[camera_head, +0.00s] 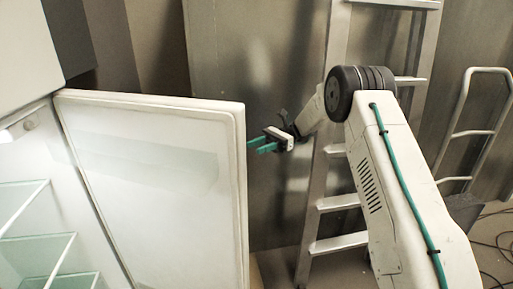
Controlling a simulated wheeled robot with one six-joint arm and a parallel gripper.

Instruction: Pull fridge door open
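The fridge door (155,165) stands wide open, with its white inner face towards me. It is hinged at the left on the fridge, whose inside with glass shelves (35,250) shows at the lower left. My gripper (256,147) is just right of the door's free edge, its teal fingers pointing left. The fingers are apart with a narrow gap and nothing seen between them. I cannot tell whether a fingertip touches the door edge. The door's outer face and any handle are hidden.
A metal ladder (333,202) stands behind my arm against metal panels (262,60). A metal hand-truck-like frame (488,70) stands at the right. Cables (497,248) lie on the floor at the lower right.

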